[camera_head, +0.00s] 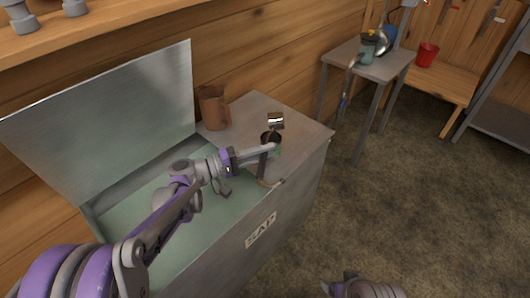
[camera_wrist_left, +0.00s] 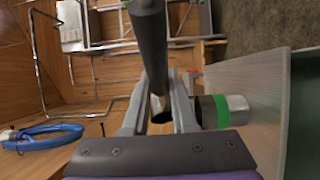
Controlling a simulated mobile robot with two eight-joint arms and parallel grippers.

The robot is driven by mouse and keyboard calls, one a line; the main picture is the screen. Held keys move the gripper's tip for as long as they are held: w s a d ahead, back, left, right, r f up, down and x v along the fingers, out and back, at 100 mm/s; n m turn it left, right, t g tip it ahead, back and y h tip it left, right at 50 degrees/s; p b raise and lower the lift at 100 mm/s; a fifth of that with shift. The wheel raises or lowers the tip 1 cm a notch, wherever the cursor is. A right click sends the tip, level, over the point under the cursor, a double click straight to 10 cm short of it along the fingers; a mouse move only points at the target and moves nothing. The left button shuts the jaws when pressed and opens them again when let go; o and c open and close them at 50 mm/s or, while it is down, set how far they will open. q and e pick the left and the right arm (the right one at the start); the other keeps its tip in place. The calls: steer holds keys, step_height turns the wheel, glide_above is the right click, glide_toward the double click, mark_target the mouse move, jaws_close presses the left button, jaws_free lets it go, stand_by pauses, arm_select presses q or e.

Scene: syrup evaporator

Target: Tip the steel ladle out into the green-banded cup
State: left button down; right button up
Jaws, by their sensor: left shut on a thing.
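The green-banded cup (camera_head: 277,151) stands on the right part of the sap tank's top, its dark mouth facing up. Its green band and pale end also show in the left wrist view (camera_wrist_left: 222,110). My left gripper (camera_head: 268,151) is shut on the dark handle of the steel ladle (camera_head: 276,120), close in front of the cup. The handle (camera_wrist_left: 149,45) runs between the fingers in the left wrist view. My right gripper (camera_head: 340,288) is partly cut off at the bottom edge.
The sap tank (camera_head: 285,205) has its lid (camera_head: 110,120) raised and its left part open. A brown pitcher (camera_head: 213,108) stands behind the cup. A small table (camera_head: 375,62) with equipment and a red bucket (camera_head: 427,55) on a bench are farther back. The floor on the right is clear.

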arm_select(q)
steer(key=shift+a+f+n+t+h+b, duration=0.3)
steer(key=shift+n+h+b, duration=0.1)
steer(key=shift+h+b, duration=0.6)
stand_by(0.5)
stand_by(1.6)
